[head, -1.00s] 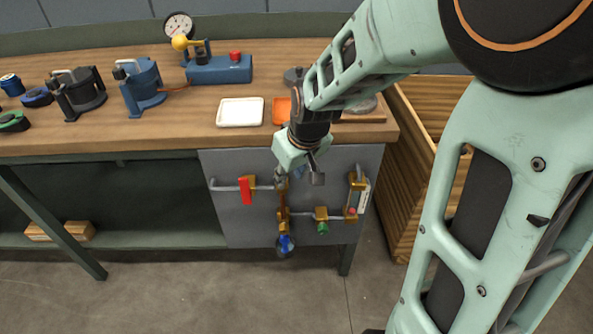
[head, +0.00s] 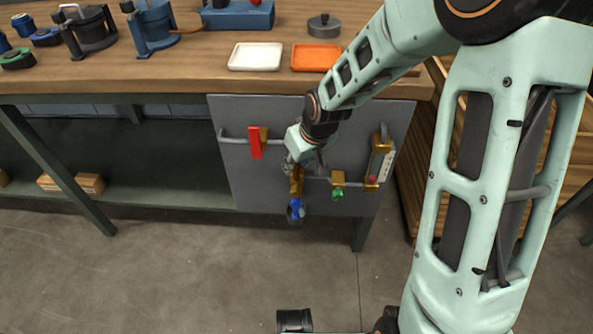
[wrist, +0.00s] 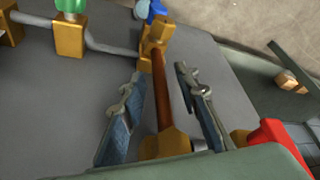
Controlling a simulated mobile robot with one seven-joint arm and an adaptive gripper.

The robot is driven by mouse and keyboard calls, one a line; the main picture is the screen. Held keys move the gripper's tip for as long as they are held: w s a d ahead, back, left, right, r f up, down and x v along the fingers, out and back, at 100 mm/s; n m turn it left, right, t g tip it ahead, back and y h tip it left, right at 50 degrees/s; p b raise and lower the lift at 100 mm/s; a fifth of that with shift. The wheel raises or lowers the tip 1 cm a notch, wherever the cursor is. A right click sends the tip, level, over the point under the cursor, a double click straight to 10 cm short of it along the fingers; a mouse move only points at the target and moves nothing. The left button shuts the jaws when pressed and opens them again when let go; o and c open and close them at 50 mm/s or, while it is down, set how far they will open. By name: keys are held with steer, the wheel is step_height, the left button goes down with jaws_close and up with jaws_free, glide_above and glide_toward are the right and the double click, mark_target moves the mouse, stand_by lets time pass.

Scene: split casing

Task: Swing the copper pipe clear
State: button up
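The copper pipe (wrist: 162,90) runs between an upper brass fitting (wrist: 157,38) and a lower brass block (wrist: 165,142) in the wrist view. My gripper (wrist: 158,88) is open, with one finger on each side of the pipe and a visible gap to each. In the head view my gripper (head: 302,162) is at the grey panel (head: 250,180), and it hides much of the pipe. A valve with a blue handle (head: 296,209) sits below the pipe; its blue handle also shows in the wrist view (wrist: 150,10).
On the panel are a red lever (head: 255,142), a green-knobbed valve (head: 337,193) and a brass-ended gauge (head: 380,163). The bench top (head: 190,75) above holds a white tray (head: 256,57) and an orange tray (head: 315,58). A wooden crate (head: 425,130) stands to the right.

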steer(key=shift+w+a+f, duration=0.15)
steer(key=shift+w+f, duration=0.05)
steer(key=shift+f, duration=0.5)
jaws_close()
